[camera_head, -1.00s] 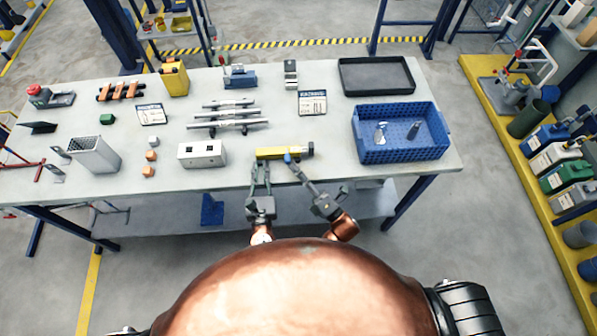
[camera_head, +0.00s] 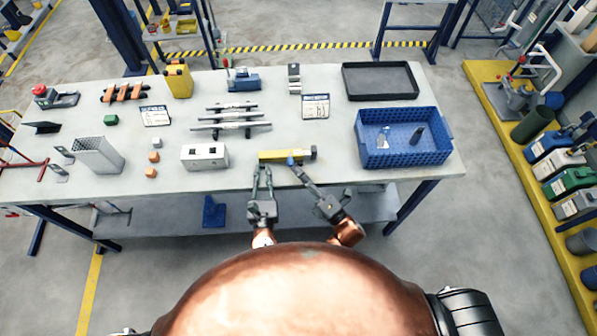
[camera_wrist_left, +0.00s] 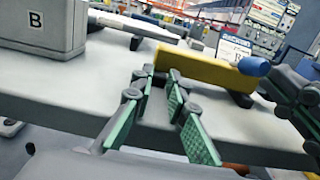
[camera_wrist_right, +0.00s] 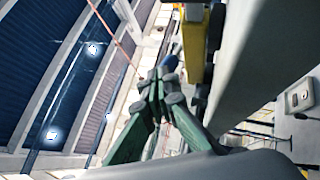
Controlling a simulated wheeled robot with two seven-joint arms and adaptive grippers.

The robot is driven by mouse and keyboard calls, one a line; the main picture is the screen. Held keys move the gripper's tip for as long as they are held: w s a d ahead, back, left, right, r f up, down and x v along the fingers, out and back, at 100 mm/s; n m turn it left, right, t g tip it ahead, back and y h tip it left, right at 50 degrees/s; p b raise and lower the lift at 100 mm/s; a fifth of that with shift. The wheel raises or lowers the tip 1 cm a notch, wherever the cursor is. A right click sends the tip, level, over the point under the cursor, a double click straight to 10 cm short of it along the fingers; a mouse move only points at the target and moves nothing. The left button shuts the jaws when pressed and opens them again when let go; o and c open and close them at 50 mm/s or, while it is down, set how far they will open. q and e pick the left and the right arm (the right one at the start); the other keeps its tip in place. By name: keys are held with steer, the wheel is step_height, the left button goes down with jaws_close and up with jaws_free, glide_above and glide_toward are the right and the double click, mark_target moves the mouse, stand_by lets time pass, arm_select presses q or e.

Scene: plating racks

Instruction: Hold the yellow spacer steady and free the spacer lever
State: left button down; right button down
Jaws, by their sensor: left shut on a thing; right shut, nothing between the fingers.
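The yellow spacer (camera_head: 270,156) lies along the table's front edge, its long side facing me. It fills the middle of the left wrist view (camera_wrist_left: 192,66). My left gripper (camera_head: 262,166) is shut on the spacer near its left end; the exact contact is small in view. The blue-tipped lever (camera_head: 291,161) sits at the spacer's front side, right of its middle; its blue end also shows in the left wrist view (camera_wrist_left: 253,66). My right gripper (camera_head: 298,167) is shut and empty, its tips close to the blue end. I cannot tell whether they touch it.
A white box with holes (camera_head: 204,157) stands left of the spacer. A blue crate (camera_head: 402,155) with a few items stands to the right. Behind are metal bars on a rack (camera_head: 230,117) and a dark tray (camera_head: 380,82). The tabletop between spacer and crate is clear.

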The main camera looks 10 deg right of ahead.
steer(key=shift+r, duration=0.2)
steer(key=r+m+g+h, duration=0.2)
steer(key=r+m, duration=0.1)
steer(key=shift+w+h, duration=0.3)
steer(key=shift+w, duration=0.1)
steer(key=w+r+m+g, duration=0.1)
steer(key=w, duration=0.1)
steer(key=w+r+m+g+h, duration=0.1)
steer(key=w+r, duration=0.1)
steer(key=shift+d+r+g+h, duration=0.2)
steer(key=shift+g+h, duration=0.1)
steer(key=shift+g, duration=0.1)
steer(key=r+v, duration=0.2)
steer(key=v, duration=1.1)
steer(key=shift+d+r, duration=0.35)
steer(key=shift+r, duration=0.05)
steer(key=c, duration=2.7)
jaws_free()
steer(key=shift+w, duration=0.1)
